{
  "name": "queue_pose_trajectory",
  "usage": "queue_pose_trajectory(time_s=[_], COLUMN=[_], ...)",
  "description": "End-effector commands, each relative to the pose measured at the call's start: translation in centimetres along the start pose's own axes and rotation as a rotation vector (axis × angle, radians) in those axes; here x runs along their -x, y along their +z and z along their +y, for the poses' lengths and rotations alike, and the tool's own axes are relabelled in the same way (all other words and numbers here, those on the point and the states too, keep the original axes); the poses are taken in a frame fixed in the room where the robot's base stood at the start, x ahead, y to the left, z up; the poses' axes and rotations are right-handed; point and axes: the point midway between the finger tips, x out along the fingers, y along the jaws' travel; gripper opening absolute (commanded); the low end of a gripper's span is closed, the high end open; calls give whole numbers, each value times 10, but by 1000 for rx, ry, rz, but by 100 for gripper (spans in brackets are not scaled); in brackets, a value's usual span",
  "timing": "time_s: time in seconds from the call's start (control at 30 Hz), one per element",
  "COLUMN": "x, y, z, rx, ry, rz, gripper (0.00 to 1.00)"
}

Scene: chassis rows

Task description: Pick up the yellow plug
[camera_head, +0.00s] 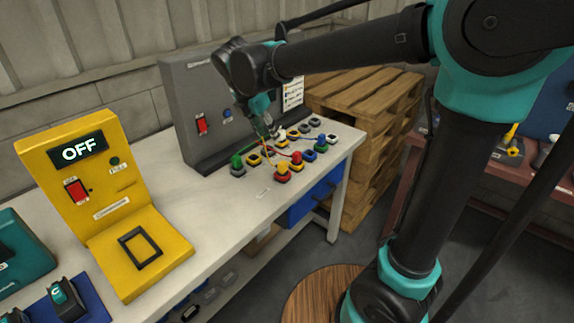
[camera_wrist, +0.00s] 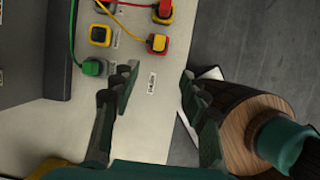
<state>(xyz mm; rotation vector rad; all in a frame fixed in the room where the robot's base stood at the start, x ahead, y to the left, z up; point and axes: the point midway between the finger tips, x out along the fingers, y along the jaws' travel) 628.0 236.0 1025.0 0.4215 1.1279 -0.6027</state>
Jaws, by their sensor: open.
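The yellow plug (camera_wrist: 160,42) sits on a red socket block near the top middle of the wrist view, with a thin yellow cable running up and left. In the head view, the yellow plug (camera_head: 283,166) appears on the red block at the near edge of the group. My gripper (camera_wrist: 158,78) is open and empty, its fingertips apart over the bare bench top, with the plug beyond them in the picture. In the head view, my gripper (camera_head: 268,131) hangs above the socket group and hides part of it.
A green plug (camera_wrist: 90,67) lies left of my fingers, and a red plug (camera_wrist: 165,9) sits beyond the yellow one. Other blocks and cables are close by. A grey panel (camera_head: 195,95) stands behind, and a yellow OFF station (camera_head: 90,215) stands left. The bench middle is clear.

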Motion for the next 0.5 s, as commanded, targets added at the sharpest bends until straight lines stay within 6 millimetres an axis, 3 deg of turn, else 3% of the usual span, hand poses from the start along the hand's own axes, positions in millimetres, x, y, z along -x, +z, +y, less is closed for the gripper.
queue_pose_trajectory(time_s=[0.17,0.5], x=[-10,-77], y=[-2,-1], z=[5,4], rx=[40,34], ry=[-2,-1], rz=[-5,-5], gripper=[45,45])
